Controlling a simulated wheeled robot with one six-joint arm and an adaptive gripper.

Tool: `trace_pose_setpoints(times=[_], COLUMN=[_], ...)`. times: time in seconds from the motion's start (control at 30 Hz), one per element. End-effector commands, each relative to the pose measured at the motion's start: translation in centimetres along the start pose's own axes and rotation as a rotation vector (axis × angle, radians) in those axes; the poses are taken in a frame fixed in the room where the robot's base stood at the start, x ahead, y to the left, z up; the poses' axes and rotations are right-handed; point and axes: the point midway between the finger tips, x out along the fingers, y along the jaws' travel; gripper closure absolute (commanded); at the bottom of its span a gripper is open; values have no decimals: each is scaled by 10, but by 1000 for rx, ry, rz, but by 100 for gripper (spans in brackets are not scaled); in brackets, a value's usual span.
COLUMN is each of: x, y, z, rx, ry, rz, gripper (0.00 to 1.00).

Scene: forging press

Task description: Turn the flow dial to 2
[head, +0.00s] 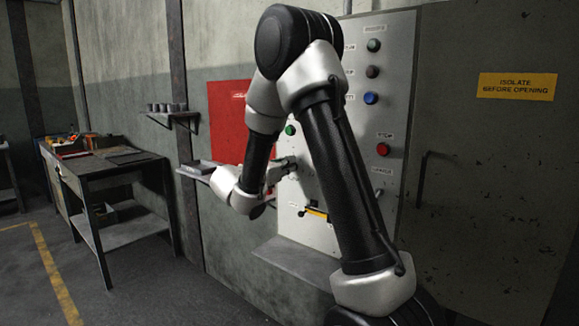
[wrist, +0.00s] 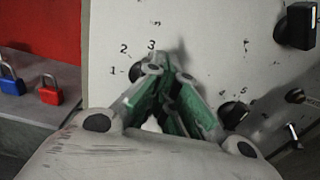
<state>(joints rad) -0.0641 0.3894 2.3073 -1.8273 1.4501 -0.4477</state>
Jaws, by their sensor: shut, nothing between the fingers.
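In the wrist view, a dark round dial (wrist: 137,74) on the pale panel has the numbers 1, 2 and 3 around its upper left. My gripper (wrist: 168,72) covers most of it, so its pointer is hidden. The fingers are shut and empty, with their tips at or just in front of the dial; I cannot tell whether they touch it. No name is readable, so I cannot confirm that this is the flow dial. In the head view, my gripper (head: 283,168) is at the panel's left part, and my arm hides much of the panel.
Another black knob (wrist: 235,113) is right of my fingers, and a black switch (wrist: 295,25) is at upper right. A blue padlock (wrist: 11,80) and a red padlock (wrist: 50,90) are at left. A yellow-marked handle (head: 317,212) sits low on the panel (head: 300,230).

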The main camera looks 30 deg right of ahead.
Motion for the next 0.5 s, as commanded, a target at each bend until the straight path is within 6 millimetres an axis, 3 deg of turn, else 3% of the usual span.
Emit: trace_pose_setpoints(times=[0.5], x=[0], y=[4], z=[0], rx=[3], ry=[-1], rz=[5], gripper=[100])
